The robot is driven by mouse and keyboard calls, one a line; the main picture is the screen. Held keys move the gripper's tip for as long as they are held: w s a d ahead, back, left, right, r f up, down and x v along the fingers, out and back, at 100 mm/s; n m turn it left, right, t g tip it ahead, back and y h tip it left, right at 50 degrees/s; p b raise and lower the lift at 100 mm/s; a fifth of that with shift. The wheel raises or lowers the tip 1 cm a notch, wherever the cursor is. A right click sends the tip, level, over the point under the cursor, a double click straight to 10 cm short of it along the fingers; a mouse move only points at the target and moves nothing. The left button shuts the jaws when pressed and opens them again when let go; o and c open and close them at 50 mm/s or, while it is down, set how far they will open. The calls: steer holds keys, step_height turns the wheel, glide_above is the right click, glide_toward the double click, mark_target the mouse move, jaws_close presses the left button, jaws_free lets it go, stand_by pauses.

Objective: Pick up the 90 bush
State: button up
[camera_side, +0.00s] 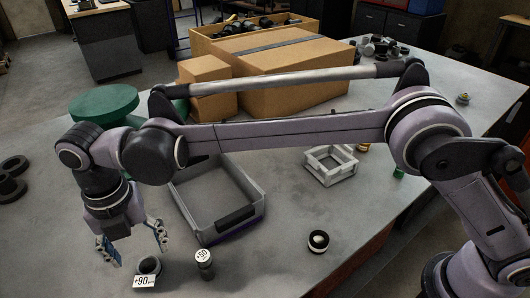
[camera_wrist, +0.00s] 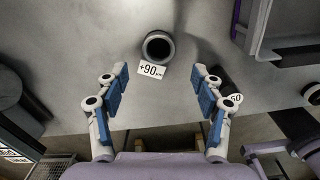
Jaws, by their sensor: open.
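The 90 bush is a short dark ring (camera_side: 149,265) standing on the grey table near its front edge, with a white "+90" tag (camera_side: 144,281) at its front. In the wrist view the bush (camera_wrist: 158,47) stands upright, its dark bore facing the camera, the tag (camera_wrist: 151,69) beside it. My gripper (camera_side: 134,248) is open and empty, pointing down just left of and above the bush. In the wrist view the fingers (camera_wrist: 160,88) are spread wide, and the bush lies ahead of the fingertips, between their lines. Nothing touches the bush.
A dark cylinder tagged "50" (camera_side: 204,264) stands close right of the bush, and shows by the right finger (camera_wrist: 229,84). A grey tray (camera_side: 256,190) lies behind. A black-and-white ring (camera_side: 318,241) and a pale square frame (camera_side: 329,166) are further right. Cardboard boxes (camera_side: 290,92) stand at the back.

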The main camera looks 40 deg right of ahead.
mark_target(146, 264)
steer(key=shift+w+f, duration=0.2)
steer(key=shift+f, duration=2.9)
steer(key=c, duration=1.2)
